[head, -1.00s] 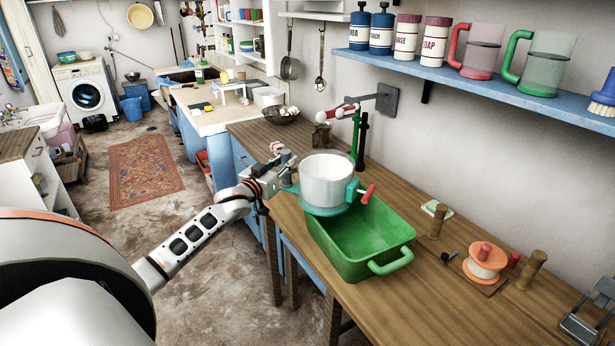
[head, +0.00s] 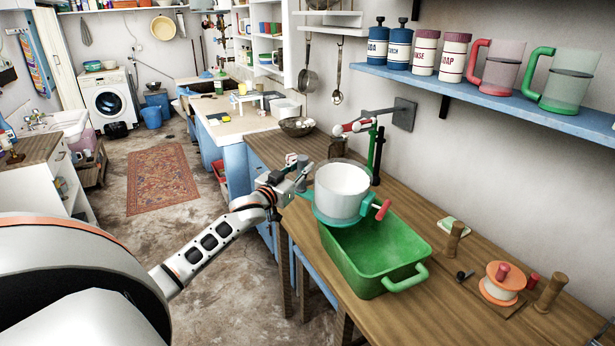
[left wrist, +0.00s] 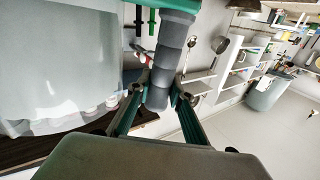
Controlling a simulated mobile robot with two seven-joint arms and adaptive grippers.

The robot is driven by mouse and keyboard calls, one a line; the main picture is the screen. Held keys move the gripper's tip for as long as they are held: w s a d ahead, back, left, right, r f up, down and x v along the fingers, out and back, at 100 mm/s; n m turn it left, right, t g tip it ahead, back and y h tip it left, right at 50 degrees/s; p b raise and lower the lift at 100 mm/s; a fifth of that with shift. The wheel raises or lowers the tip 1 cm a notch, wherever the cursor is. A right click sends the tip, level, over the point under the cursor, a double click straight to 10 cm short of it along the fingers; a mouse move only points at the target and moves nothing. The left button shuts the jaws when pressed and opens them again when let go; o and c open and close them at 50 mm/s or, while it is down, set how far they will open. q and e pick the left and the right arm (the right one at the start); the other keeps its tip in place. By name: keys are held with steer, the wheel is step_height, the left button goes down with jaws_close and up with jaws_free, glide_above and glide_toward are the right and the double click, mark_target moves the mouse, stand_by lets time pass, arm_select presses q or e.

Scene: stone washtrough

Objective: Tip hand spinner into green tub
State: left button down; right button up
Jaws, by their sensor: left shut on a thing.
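The hand spinner (head: 342,188) is a white drum in a teal base with a red-knobbed crank. It is roughly upright, held above the far left part of the green tub (head: 372,263). The tub's visible inside looks empty; the spinner hides its far left end. My left gripper (head: 297,182) is at the spinner's left side, shut on its handle. In the left wrist view, the gripper's fingers (left wrist: 158,98) close around a grey ribbed grip, with the spinner's large pale drum (left wrist: 60,60) at upper left. My right gripper is not in view.
The tub stands on a wooden worktop (head: 430,320) against the wall. To its right are wooden pegs (head: 454,240), a sponge (head: 453,226) and an orange reel (head: 502,283). A wall-mounted arm (head: 370,125) and a metal bowl (head: 297,127) are behind the spinner. A blue shelf (head: 450,83) hangs above.

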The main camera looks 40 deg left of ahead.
mark_target(303, 159)
arm_select(q)
steer(key=shift+r, duration=0.55)
steer(key=shift+r+m, duration=0.15)
steer(key=shift+m, duration=0.15)
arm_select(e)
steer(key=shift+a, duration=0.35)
arm_select(q)
steer(key=shift+d+r, duration=0.1)
steer(key=shift+s+d+r+m+t+b, duration=0.1)
steer(key=shift+d+r+m+t+b, duration=0.1)
steer(key=shift+r+m+t, duration=0.25)
steer(key=shift+s+d+r+m+t+b, duration=0.15)
steer(key=shift+r+m, duration=0.2)
steer(key=shift+r, duration=0.3)
steer(key=shift+d+r, duration=0.1)
steer(key=shift+r, duration=0.2)
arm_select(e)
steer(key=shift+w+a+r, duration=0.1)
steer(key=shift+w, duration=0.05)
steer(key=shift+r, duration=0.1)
arm_select(q)
steer(key=shift+m, duration=0.3)
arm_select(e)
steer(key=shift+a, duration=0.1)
